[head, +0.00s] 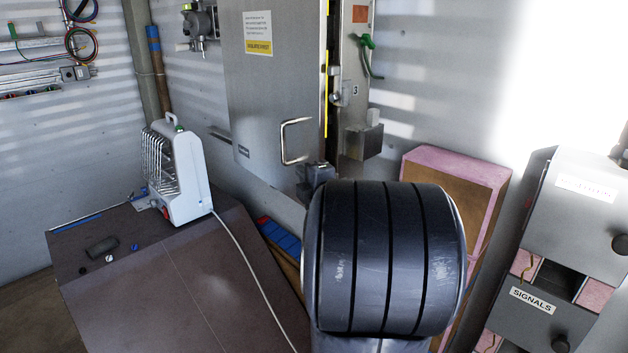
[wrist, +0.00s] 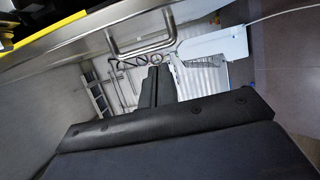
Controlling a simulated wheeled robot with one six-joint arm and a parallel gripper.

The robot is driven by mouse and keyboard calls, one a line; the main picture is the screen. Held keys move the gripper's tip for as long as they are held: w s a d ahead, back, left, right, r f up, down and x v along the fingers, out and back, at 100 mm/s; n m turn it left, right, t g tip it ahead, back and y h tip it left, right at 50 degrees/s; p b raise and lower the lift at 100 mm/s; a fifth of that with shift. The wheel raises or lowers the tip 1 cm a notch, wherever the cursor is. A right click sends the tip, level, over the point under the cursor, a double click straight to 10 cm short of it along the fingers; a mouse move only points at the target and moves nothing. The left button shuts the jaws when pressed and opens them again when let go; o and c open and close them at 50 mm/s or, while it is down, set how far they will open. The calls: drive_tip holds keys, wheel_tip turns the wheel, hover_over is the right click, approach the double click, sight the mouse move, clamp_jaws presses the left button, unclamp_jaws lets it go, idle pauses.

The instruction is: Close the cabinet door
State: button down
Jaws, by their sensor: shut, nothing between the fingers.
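The grey metal cabinet door (head: 270,95) stands open in the head view, with a sign near its top and a D-shaped metal handle (head: 284,141) low on it. Part of the cabinet's inside (head: 352,95) shows to the right of the door. My gripper (head: 316,172) is just below and right of the handle, partly hidden behind my large dark arm link. In the wrist view the handle (wrist: 140,48) crosses above the fingertips. My gripper's dark fingers (wrist: 154,72) are together there and hold nothing. I cannot tell whether they touch the door.
A white heater (head: 178,175) stands on a brown surface (head: 165,275) at left, its cable running forward. A pink-edged box (head: 455,185) stands right of my arm. Grey drawers (head: 545,300), one labelled SIGNALS, are at far right. Hoses hang on the left wall.

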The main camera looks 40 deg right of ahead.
drive_tip(key=shift+w+d+p, duration=0.25)
drive_tip(key=shift+w+d, duration=0.25)
drive_tip(key=shift+d, duration=0.3)
drive_tip(key=shift+w+d+p, duration=0.2)
drive_tip(key=shift+w+d, duration=0.25)
drive_tip(key=shift+d, duration=0.35)
drive_tip(key=shift+w+d+p, duration=0.25)
drive_tip(key=shift+w+d, duration=0.25)
drive_tip(key=shift+d, duration=0.3)
drive_tip(key=d+p, duration=0.1)
drive_tip(key=d, duration=0.2)
drive_tip(key=shift+d, duration=0.3)
